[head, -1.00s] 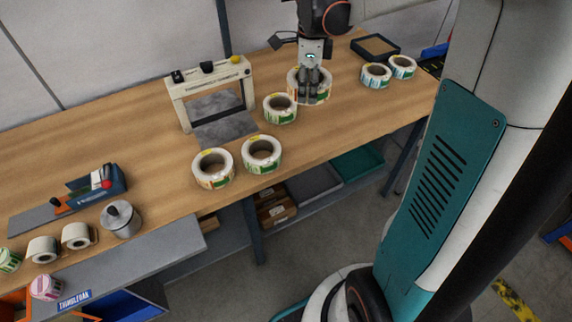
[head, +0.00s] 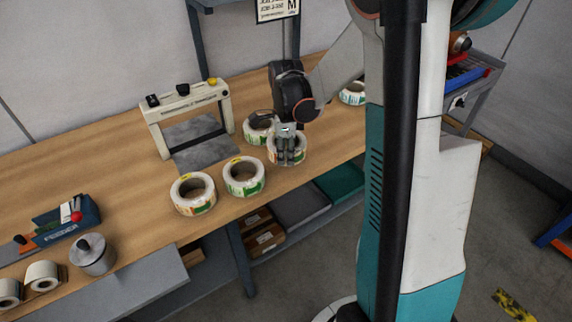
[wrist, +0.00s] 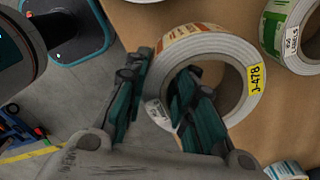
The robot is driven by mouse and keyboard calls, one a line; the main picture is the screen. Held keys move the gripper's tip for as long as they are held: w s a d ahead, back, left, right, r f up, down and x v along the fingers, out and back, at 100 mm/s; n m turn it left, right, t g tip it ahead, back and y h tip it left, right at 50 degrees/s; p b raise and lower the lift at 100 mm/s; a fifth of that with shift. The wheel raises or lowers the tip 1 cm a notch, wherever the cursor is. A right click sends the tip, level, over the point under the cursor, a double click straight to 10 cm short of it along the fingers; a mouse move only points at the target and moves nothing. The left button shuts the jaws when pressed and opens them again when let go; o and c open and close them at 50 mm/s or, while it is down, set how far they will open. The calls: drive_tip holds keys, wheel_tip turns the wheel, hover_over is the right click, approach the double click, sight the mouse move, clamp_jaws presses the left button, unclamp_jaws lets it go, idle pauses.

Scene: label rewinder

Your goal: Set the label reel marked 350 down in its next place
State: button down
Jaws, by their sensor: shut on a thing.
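My gripper (head: 287,160) is shut on a white label reel (head: 301,148) near the bench's front edge. In the wrist view, my gripper (wrist: 165,95) has one finger inside the core and the other outside the wall of this reel (wrist: 235,52). It has a yellow J-478 sticker and a small white tag too blurred to read. I cannot tell whether it touches the bench. A green-and-white reel (head: 256,135) stands just behind it, partly hidden by my arm. Two more reels (head: 193,193) (head: 244,176) stand to the left. No 350 marking is readable.
A cream frame with a grey plate (head: 205,155) stands left of the back reel. Another reel (head: 352,93) is at the right, partly behind my arm. A tape dispenser (head: 68,220) and metal pot (head: 92,254) are at the left. Bare bench (head: 120,205) lies between.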

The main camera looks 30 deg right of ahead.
sight(286, 162)
drive_tip(key=shift+f+b, duration=0.65)
drive_tip(key=shift+f, duration=1.3)
drive_tip(key=shift+f, duration=0.2)
drive_tip(key=c, duration=1.3)
unclamp_jaws()
drive_tip(key=shift+c, duration=0.2)
drive_tip(key=shift+r, duration=0.1)
wheel_tip(286, 162, up, 12)
drive_tip(key=p, duration=0.4)
drive_tip(key=shift+r, duration=0.1)
